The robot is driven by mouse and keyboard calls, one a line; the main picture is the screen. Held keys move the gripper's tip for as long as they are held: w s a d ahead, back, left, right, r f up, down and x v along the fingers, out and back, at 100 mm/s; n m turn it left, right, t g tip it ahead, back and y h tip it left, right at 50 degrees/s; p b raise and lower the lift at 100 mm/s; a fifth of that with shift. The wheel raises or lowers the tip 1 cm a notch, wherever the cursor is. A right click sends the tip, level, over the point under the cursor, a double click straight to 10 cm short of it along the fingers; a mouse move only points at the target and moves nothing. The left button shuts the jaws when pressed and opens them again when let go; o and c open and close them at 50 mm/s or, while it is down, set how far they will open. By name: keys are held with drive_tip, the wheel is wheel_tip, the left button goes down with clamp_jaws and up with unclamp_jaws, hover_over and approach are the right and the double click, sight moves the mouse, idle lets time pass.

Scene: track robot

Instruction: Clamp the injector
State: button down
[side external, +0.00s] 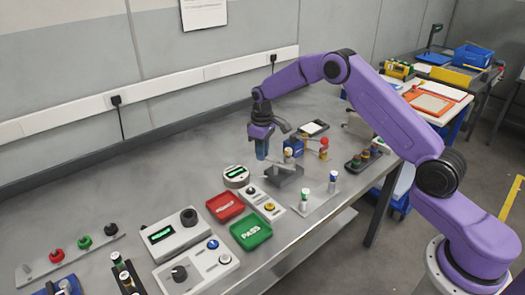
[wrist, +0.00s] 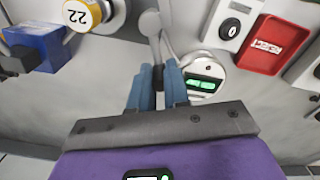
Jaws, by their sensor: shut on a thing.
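The injector (wrist: 82,14), with a white top marked 22 and a yellow ring, is at the top left of the wrist view. In the side view the injector (side external: 288,154) stands upright at a dark grey fixture (side external: 284,173). My gripper (side external: 262,154) is just left of it, pointing down. In the wrist view my gripper's blue fingers (wrist: 158,92) are shut on a dark handle (wrist: 158,76). A grey rounded lever (wrist: 151,24) rises beyond the fingertips. Whether the clamp touches the injector is hidden.
A blue block (side external: 293,146) and a red-knobbed device (side external: 324,146) stand close behind and right. A round gauge (side external: 236,176), red tray (side external: 225,206) and green PASS tray (side external: 250,232) lie in front. Bare table lies left of my gripper.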

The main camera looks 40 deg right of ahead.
drive_tip(key=shift+s+a+r+n, duration=0.1)
drive_tip(key=shift+s+a+n, duration=0.55)
drive_tip(key=shift+n, duration=1.6)
drive_tip(key=shift+s+a+f+n, duration=0.1)
drive_tip(key=shift+s+a+n, duration=0.5)
drive_tip(key=shift+n, duration=1.6)
drive_tip(key=shift+s+a+r+n, duration=0.1)
drive_tip(key=shift+s+a+n, duration=0.15)
drive_tip(key=shift+s+n, duration=1.4)
drive_tip(key=shift+w+n, duration=0.6)
drive_tip(key=shift+n, duration=0.1)
drive_tip(key=c, duration=1.1)
unclamp_jaws()
wheel_tip(320, 180, up, 17)
drive_tip(key=shift+r, duration=0.2)
drive_tip(key=shift+s, duration=0.1)
